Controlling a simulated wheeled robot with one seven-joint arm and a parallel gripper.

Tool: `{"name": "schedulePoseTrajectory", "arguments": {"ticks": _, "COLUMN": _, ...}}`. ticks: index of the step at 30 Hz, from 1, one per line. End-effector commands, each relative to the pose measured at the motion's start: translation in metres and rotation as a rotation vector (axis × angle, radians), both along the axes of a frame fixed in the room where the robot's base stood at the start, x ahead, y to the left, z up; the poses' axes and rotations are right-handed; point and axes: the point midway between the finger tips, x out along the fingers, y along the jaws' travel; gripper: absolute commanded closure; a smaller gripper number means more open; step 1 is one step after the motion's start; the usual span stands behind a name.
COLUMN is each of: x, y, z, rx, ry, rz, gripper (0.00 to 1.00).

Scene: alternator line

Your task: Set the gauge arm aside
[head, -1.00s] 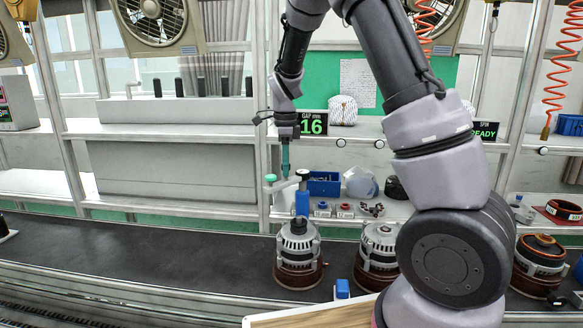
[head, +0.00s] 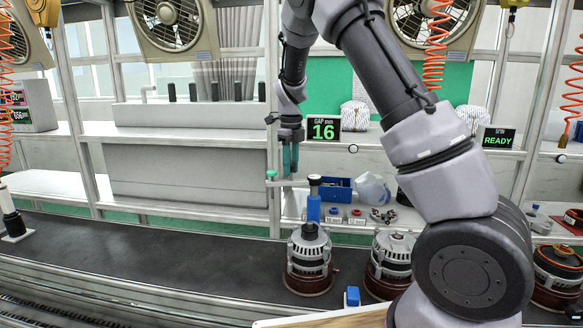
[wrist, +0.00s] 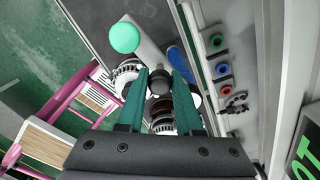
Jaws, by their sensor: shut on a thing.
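The gauge arm is a pale bar with a green ball (head: 271,174) at its left end. In the wrist view the gauge arm's grey bar (wrist: 147,45) runs from the green ball toward my fingertips (wrist: 160,76). My gripper is shut on the gauge arm, with a dark round part between the fingers. The fingers hide part of the bar.
An alternator (head: 309,262) stands on the dark conveyor (head: 150,256) under the post, with others to its right. Behind are a blue bin (head: 337,188) and small parts on the shelf. The display (head: 323,129) reads 16. The conveyor's left stretch is largely clear.

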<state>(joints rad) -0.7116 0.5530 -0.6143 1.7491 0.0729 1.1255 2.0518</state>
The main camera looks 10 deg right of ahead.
Motion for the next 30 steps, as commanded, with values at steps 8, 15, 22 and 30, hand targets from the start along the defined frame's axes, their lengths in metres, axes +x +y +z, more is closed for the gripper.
{"name": "schedulePoseTrajectory", "arguments": {"ticks": 8, "x": 0.002, "y": 0.0, "z": 0.001, "rx": 0.001, "ry": -0.004, "rz": -0.015, "gripper": 1.0}}
{"name": "schedulePoseTrajectory", "arguments": {"ticks": 15, "x": 0.003, "y": 0.0, "z": 0.001, "rx": 0.0, "ry": -0.005, "rz": -0.014, "gripper": 0.54}}
{"name": "schedulePoseTrajectory", "arguments": {"ticks": 22, "x": 0.002, "y": 0.0, "z": 0.001, "rx": 0.0, "ry": -0.003, "rz": -0.013, "gripper": 0.37}}
{"name": "schedulePoseTrajectory", "arguments": {"ticks": 30, "x": 0.002, "y": 0.0, "z": 0.012, "rx": 0.001, "ry": -0.004, "rz": -0.012, "gripper": 0.37}}
